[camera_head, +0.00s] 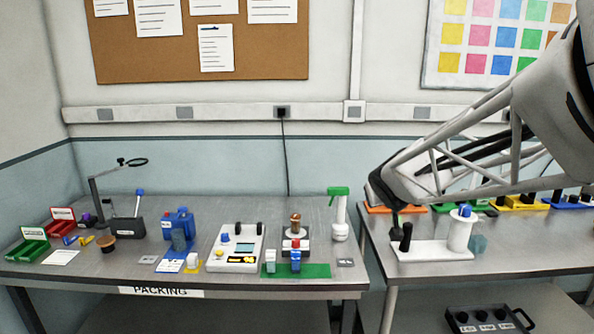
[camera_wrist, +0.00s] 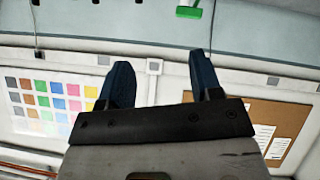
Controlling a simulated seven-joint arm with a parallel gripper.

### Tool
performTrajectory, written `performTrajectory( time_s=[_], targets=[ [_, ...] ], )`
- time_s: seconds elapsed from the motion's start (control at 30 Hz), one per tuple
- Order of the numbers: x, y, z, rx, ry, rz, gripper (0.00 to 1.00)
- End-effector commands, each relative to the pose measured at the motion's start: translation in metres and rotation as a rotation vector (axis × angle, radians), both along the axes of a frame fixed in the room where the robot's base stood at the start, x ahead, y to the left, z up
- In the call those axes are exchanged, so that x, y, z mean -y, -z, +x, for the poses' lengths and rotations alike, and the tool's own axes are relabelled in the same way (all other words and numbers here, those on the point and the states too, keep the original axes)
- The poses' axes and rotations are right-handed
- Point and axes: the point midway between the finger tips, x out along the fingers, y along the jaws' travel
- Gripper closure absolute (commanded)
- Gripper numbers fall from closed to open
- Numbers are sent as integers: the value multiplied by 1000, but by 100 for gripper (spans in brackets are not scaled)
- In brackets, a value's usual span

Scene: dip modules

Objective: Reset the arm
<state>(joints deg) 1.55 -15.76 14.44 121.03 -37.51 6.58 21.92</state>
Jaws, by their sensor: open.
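In the wrist view my gripper (camera_wrist: 158,85) shows two dark blue fingers spread apart, with nothing between them. Behind them are the wall, the colour chart and the cork board, seen upside down. In the head view my arm (camera_head: 480,140) comes in from the upper right. Its lower end hangs over the left part of the right table, near a white base plate (camera_head: 432,251) with a black post and a white cylinder. The fingers are hard to make out in that view.
The left table (camera_head: 120,275) holds a green spray bottle (camera_head: 340,212), a white device (camera_head: 236,247), a blue machine (camera_head: 178,235), a lamp stand (camera_head: 97,200) and small boxes. Coloured trays (camera_head: 520,203) line the right table's back. A black case (camera_head: 488,319) lies below.

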Motion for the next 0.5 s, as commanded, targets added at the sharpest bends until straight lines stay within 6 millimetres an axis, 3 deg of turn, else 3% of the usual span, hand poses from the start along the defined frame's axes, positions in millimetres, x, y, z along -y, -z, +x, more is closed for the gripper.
performTrajectory(
  time_s=[0.23,0.5],
  targets=[
    [9,11,-95,-160,119,23,41],
    [5,35,-201,-366,194,80,41]
  ],
)
